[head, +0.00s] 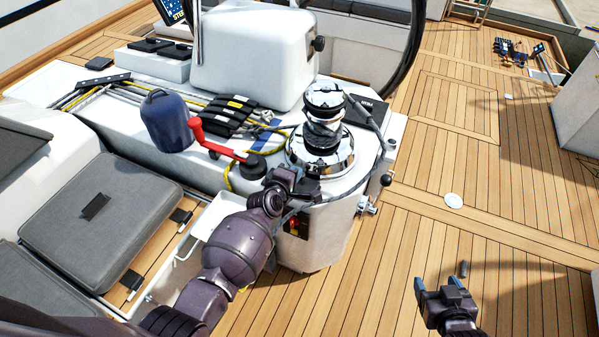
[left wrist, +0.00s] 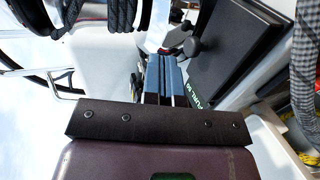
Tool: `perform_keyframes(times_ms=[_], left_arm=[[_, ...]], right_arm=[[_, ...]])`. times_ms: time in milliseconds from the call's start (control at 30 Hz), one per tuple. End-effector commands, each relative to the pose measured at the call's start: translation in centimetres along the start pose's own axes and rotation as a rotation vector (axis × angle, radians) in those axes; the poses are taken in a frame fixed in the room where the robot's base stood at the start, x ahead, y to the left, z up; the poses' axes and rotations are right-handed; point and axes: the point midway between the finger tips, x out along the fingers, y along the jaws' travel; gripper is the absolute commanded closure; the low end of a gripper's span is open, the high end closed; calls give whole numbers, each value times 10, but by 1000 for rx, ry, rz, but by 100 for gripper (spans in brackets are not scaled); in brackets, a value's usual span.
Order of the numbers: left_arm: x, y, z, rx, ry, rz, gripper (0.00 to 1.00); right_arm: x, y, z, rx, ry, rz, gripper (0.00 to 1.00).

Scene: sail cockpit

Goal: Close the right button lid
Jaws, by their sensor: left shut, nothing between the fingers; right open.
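No button lid can be made out for certain. A black round fitting (head: 254,166) sits on the white console (head: 215,170), just left of the chrome winch (head: 322,140). My left gripper (head: 297,180) is at the console edge in front of the winch, and my arm hides part of that area. In the left wrist view its blue fingers (left wrist: 165,75) are together with nothing between them. A dark round knob (left wrist: 191,46) and a black panel (left wrist: 235,50) show beyond and beside them. My right gripper (head: 441,287) is open and empty, low over the deck.
A blue winch bag (head: 166,122), a red handle (head: 215,147) and black rope clutches (head: 230,113) with yellow line lie left of the winch. A grey cushion (head: 95,215) lies at left. The teak deck (head: 500,200) at right is mostly clear.

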Motion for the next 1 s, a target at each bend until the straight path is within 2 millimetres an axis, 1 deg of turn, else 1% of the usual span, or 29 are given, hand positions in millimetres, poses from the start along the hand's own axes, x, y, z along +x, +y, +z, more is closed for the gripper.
perform_keyframes(times_ms=[233, 500, 667, 767, 867, 1000], left_arm=[[11, 0, 0, 0, -1, 0, 100], [33, -4, 0, -2, -2, -2, 100], [43, -6, 0, 0, -2, -2, 100], [46, -5, -1, 0, 0, -7, 100], [47, -2, -1, -1, 1, -24, 100], [47, -3, -2, 0, 3, -65, 100]], right_arm=[[3, -4, 13, 6, -13, -2, 30], [14, -9, 25, 16, -11, -4, 30], [20, -10, 30, 14, -8, -6, 30], [21, -10, 28, 12, -5, -6, 30], [18, -8, 21, 10, -1, -6, 30], [11, -6, 8, 8, 6, -5, 30]])
